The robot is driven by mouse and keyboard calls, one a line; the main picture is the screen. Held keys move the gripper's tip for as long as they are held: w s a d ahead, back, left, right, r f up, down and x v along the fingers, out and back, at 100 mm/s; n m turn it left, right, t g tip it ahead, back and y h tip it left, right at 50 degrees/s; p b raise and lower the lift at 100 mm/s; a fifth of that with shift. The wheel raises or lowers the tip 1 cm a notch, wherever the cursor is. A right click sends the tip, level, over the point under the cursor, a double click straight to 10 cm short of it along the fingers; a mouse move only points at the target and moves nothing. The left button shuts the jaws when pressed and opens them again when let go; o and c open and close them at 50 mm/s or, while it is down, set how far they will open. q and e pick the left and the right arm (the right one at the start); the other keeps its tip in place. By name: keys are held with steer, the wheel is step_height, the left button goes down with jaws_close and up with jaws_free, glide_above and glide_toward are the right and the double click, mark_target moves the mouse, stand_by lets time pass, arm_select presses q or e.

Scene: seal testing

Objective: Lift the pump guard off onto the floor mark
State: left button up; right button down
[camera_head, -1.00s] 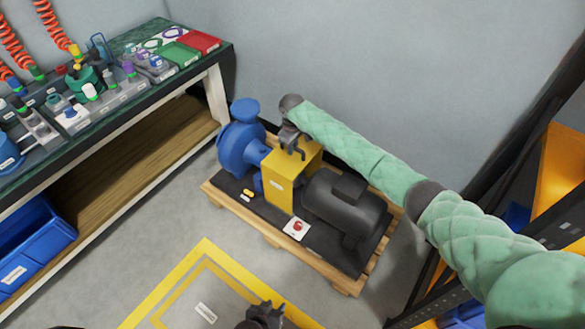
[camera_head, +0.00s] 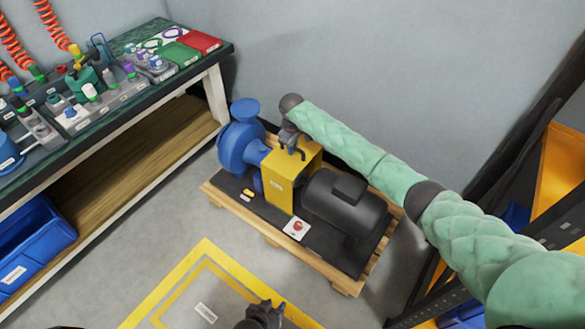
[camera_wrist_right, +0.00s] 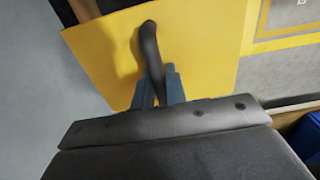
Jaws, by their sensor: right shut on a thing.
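The yellow pump guard (camera_head: 281,184) sits on the pump skid between the blue pump (camera_head: 238,145) and the dark motor (camera_head: 345,204). My right gripper (camera_head: 292,153) is at the top of the guard. In the right wrist view its fingers (camera_wrist_right: 158,90) are shut on the guard's dark handle (camera_wrist_right: 150,48), above the yellow top plate (camera_wrist_right: 200,50). The floor mark (camera_head: 172,283) is a yellow outlined square with a label on the grey floor. My left gripper (camera_head: 265,312) is at the bottom edge, over the mark's near right side; its jaws are too small to read.
The skid stands on a wooden pallet (camera_head: 272,238). A red button box (camera_head: 297,228) is at the skid's front. A workbench (camera_head: 150,88) with parts is on the left, above a blue bin (camera_head: 30,245). A shelf rack (camera_head: 553,180) is on the right. The floor mark's inside is clear except for its label.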

steer(key=shift+r, duration=0.2)
stand_by(0.4)
step_height(320, 180, up, 10)
steer(key=shift+f+p, duration=0.1)
steer(key=shift+p, duration=0.4)
